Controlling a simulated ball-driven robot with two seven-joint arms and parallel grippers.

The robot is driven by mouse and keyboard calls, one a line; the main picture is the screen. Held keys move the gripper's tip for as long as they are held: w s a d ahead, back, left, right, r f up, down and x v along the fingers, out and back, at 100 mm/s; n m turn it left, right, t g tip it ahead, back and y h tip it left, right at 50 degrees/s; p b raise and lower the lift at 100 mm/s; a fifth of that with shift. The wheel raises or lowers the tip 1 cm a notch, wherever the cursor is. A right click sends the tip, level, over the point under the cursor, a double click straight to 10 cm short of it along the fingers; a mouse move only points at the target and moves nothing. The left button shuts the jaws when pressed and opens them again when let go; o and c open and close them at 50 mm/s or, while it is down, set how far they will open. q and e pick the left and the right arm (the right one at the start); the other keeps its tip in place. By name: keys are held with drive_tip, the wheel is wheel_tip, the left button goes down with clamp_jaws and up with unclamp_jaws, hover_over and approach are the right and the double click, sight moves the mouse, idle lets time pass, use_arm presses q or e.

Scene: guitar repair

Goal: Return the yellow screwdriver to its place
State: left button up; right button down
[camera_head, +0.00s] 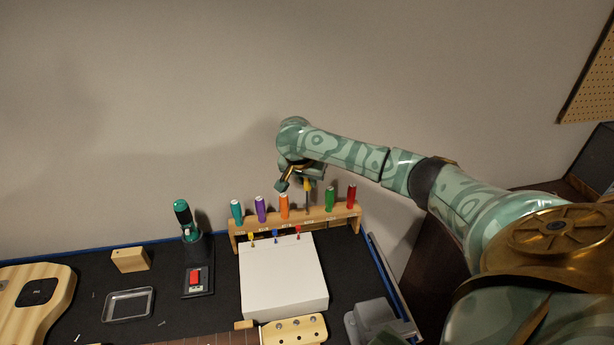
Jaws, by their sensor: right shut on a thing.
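My right gripper (297,182) is above the wooden screwdriver rack (340,213) at the back of the bench. It is shut on the yellow screwdriver (307,185), which hangs upright with its shaft pointing down at the rack, between the orange and green screwdrivers. I cannot tell whether the tip is inside a hole. Teal (237,208), purple (261,205), orange (284,202), green (330,197) and red (351,194) screwdrivers stand in the rack. My left gripper is not in view.
A white box (283,282) stands in front of the rack, with small coloured pieces by its back edge. A soldering-type stand (196,262), wooden block (130,259), clear tray (128,304) and guitar body (30,310) are to the left. A guitar headstock (296,330) lies in front.

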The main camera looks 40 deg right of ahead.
sight(307, 203)
drive_tip(key=shift+f, duration=0.15)
idle(0.3)
drive_tip(key=shift+f+p, duration=0.4)
drive_tip(key=shift+f, duration=1.05)
drive_tip(key=shift+f, duration=1.75)
drive_tip(key=shift+f, duration=1.15)
drive_tip(key=c, duration=1.2)
unclamp_jaws()
drive_tip(key=shift+o, duration=0.2)
